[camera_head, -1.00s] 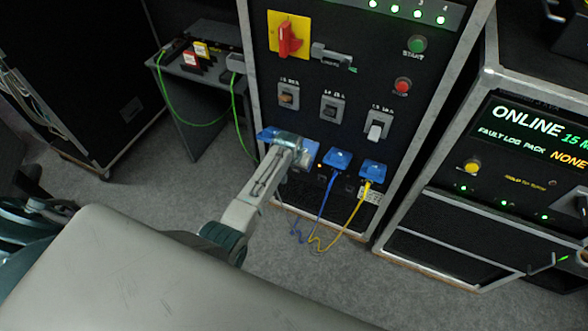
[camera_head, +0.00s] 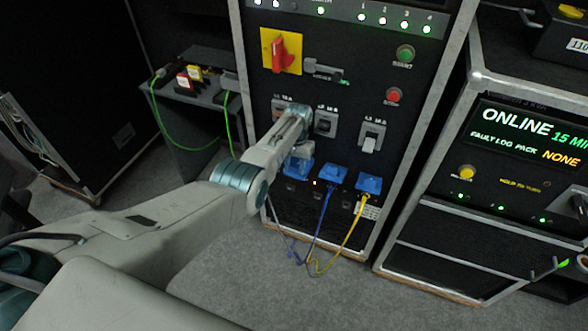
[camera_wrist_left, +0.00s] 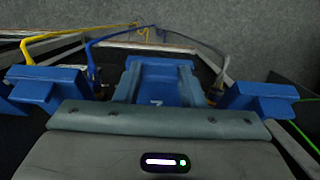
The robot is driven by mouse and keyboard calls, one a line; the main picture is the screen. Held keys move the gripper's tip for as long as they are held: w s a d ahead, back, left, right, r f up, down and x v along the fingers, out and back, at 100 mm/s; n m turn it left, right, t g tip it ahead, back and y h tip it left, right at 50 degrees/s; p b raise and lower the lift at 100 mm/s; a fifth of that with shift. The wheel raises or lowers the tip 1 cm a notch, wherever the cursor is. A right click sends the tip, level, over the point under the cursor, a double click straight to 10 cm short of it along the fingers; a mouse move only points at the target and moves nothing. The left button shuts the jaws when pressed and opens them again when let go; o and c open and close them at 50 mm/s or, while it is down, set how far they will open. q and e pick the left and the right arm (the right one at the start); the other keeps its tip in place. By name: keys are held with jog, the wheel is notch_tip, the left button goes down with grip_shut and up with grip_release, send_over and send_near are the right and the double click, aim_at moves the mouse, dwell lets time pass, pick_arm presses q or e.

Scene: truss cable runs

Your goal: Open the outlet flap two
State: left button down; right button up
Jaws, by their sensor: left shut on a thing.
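Outlet flap two (camera_head: 299,169) is blue, low on the black panel, just below my left gripper (camera_head: 300,150) in the head view. In the left wrist view it is the middle blue piece (camera_wrist_left: 157,80), with a mark like a 2. My right gripper is not in view.
Blue flaps (camera_head: 333,177) and (camera_head: 368,184), with blue and yellow cables, are to the right. The leftmost flap (camera_wrist_left: 262,100) shows in the wrist view. Breaker switches (camera_head: 325,122) and a red rotary handle (camera_head: 280,54) are above. Another rack (camera_head: 440,213) stands right.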

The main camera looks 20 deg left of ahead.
pick_arm(q)
jog(key=shift+w+r, duration=0.5)
jog(key=shift+r, duration=0.15)
jog(key=shift+w+r, duration=0.45)
jog(key=shift+r, duration=0.2)
jog(key=c, duration=1.1)
grip_release()
jog(key=shift+o, duration=0.9)
jog(key=shift+w+f, duration=0.1)
jog(key=shift+f, duration=0.2)
